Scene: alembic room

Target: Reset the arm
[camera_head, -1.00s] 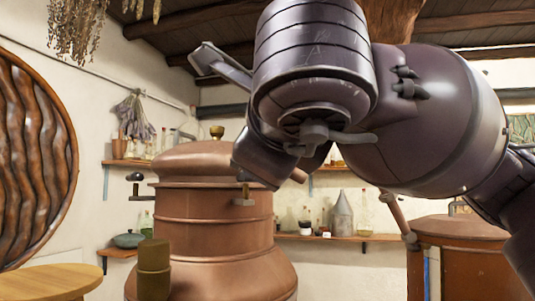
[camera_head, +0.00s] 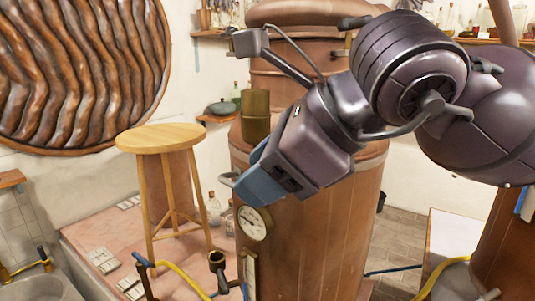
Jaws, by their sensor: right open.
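My right arm comes in from the right across the picture. Its dark purple links end in my right gripper (camera_head: 258,180), which has blue fingers and points down and left. The gripper is in front of the large copper still (camera_head: 325,235), close to its left side in the picture. It is open, and I see nothing held in it. Whether the fingers touch the still cannot be told. My arm hides part of the still's upper body. My left gripper is not in view.
A round dial gauge (camera_head: 254,223) sits on the still below the gripper. A wooden stool (camera_head: 162,138) stands to the left. A sink (camera_head: 40,288) is at lower left, and a second copper vessel (camera_head: 500,255) at right. Grey floor (camera_head: 405,228) shows between.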

